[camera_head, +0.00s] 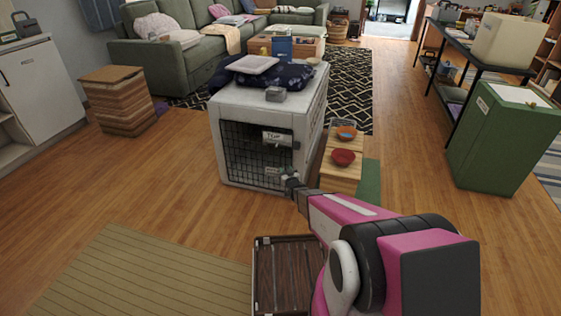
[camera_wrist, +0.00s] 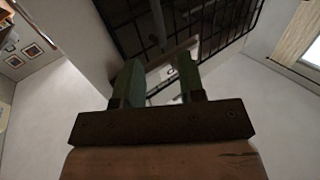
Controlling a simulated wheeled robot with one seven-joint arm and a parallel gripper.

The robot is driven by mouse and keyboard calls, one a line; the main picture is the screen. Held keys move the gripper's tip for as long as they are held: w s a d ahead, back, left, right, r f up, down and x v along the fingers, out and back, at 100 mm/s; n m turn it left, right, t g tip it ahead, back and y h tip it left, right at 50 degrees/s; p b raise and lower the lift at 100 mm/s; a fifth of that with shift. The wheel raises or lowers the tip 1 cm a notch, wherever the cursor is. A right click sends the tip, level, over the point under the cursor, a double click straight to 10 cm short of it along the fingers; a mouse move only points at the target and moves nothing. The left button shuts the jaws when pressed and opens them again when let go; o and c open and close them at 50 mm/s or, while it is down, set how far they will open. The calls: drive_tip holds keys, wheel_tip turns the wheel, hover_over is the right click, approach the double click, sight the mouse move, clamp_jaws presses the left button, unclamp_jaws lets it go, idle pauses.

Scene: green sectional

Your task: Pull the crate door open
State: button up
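The crate (camera_head: 310,110) is a pale grey pet carrier standing on the wood floor in the head view. Its door (camera_head: 243,158) is a dark wire grille that looks shut, flush with the front. A white label hangs on the grille's upper right. My gripper (camera_head: 291,185) is at the lower right edge of the door. In the wrist view, the two greenish fingers of my gripper (camera_wrist: 156,74) stand apart, with a small pale plate between or behind them. The dark door bars (camera_wrist: 212,22) lie just beyond. Whether the fingers touch anything is unclear.
A wooden stand (camera_head: 343,172) with two bowls is close to the crate's right side. A slatted dark crate (camera_head: 264,280) and a striped mat (camera_head: 140,275) lie in front. Floor left of the door is clear. Dark folded cloth (camera_head: 288,76) lies on the crate top.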

drive_tip(key=x, duration=0.9)
drive_tip(key=shift+w, duration=0.3)
clamp_jaws()
